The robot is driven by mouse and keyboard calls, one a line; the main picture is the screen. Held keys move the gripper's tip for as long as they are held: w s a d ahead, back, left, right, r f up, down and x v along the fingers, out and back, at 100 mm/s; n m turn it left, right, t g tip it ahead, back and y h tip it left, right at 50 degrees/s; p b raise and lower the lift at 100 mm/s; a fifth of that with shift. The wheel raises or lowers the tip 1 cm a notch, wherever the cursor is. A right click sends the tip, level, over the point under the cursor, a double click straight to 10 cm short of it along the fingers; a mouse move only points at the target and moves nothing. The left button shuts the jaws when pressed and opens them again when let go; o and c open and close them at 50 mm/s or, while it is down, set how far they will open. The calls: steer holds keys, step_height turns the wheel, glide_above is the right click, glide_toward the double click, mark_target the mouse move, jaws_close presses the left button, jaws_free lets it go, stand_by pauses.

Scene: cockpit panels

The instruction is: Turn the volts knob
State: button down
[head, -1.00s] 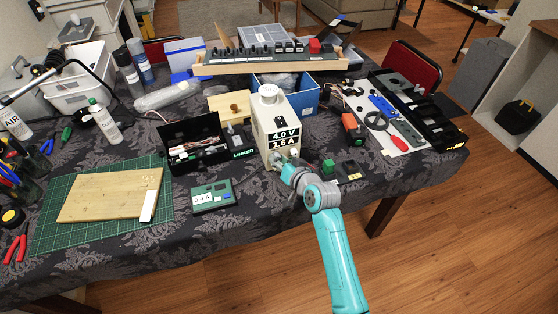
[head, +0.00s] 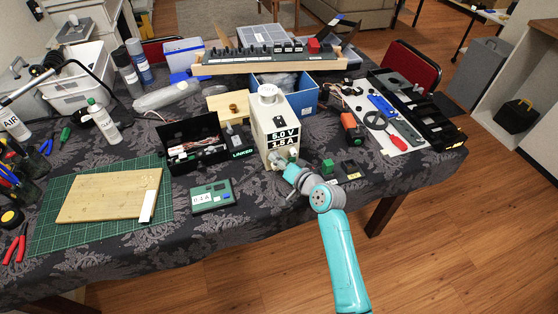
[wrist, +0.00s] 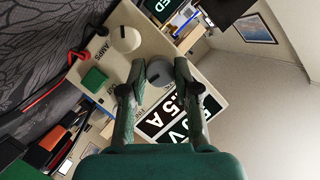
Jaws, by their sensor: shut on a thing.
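The white power supply (head: 262,128) stands upright on the table in the head view. Its display (head: 285,136) reads 5.0 V and 1.5 A. My gripper (head: 283,166) is at the lower front of it. In the wrist view, my gripper (wrist: 160,75) has one finger on each side of a grey round knob (wrist: 160,70) and is shut on it. That knob's own label is hidden. A cream knob (wrist: 126,38) beside the lettering AMPS is apart from the fingers.
A green block (head: 328,166) stands right of my gripper, and a green meter (head: 212,196) lies left. An open black box (head: 190,160) stands left of the supply. A blue bin (head: 302,100) is behind. The tablecloth in front of the supply is mostly bare.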

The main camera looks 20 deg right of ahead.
steer(key=c, duration=0.8)
jaws_free()
steer(key=shift+c, duration=0.2)
steer(key=shift+s, duration=0.1)
steer(key=v, duration=1.1)
steer(key=shift+s, duration=0.35)
steer(key=shift+d+r, duration=0.1)
steer(key=shift+d, duration=0.05)
